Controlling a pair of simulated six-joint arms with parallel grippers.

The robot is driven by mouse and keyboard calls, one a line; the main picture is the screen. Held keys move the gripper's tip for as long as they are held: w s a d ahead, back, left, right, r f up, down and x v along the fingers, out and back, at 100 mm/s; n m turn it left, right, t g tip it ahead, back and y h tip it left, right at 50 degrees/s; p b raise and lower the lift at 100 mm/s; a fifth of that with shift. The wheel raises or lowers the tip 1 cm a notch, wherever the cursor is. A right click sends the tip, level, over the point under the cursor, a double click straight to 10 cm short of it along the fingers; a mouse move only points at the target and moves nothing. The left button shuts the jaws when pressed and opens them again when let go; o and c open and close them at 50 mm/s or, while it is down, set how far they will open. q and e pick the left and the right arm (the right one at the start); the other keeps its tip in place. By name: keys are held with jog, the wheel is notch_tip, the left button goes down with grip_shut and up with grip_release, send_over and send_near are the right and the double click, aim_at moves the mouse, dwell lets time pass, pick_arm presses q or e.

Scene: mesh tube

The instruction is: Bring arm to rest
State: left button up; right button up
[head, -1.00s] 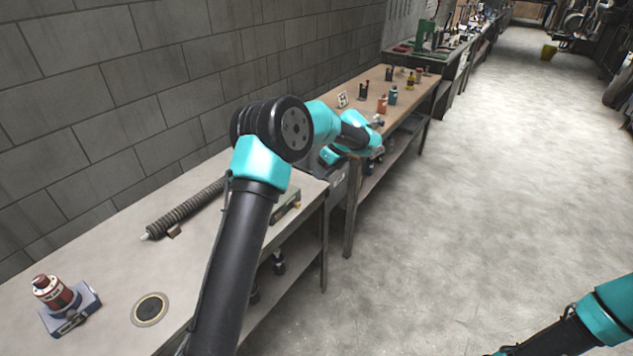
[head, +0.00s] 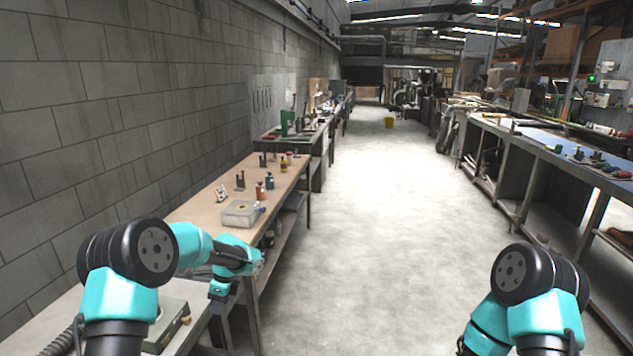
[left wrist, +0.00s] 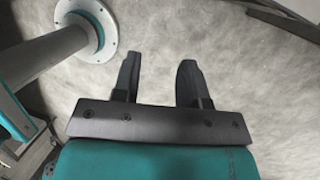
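My left arm reaches forward along the left-hand benches in the head view. In the left wrist view my left gripper (left wrist: 157,78) has its two dark fingers apart, with only concrete floor visible between and beyond them. It holds nothing. The mesh tube, a dark ribbed tube (head: 62,342), shows only in part at the lower left edge, on the near bench.
A wooden bench (head: 200,205) with a grey box (head: 241,214) and small bottles stands along the block wall. A green-grey device (head: 168,326) lies on the near bench. Another workbench (head: 560,150) stands at right. The concrete floor (head: 385,230) between is clear.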

pick_arm(q)
jog(key=s+d+f+n+h, duration=0.3)
jog(key=s+f+n, duration=0.1)
jog(key=s+f, duration=0.35)
jog(key=s+d+f+n+h, duration=0.2)
jog(key=s+d+f+n, duration=0.2)
jog(key=s+f, duration=0.3)
jog(key=s+f+n+t, duration=0.1)
jog(key=s+f+n, duration=0.2)
jog(key=s+n, duration=0.3)
jog(key=s+d+f+n+t+h, duration=0.1)
jog(key=s+f+n, duration=0.2)
jog(key=s, duration=0.9)
jog(key=n, duration=0.3)
jog(key=shift+d+t+h, duration=0.25)
jog(key=shift+t+h, duration=0.05)
jog(key=shift+t, duration=0.1)
jog(key=shift+a+f, duration=0.1)
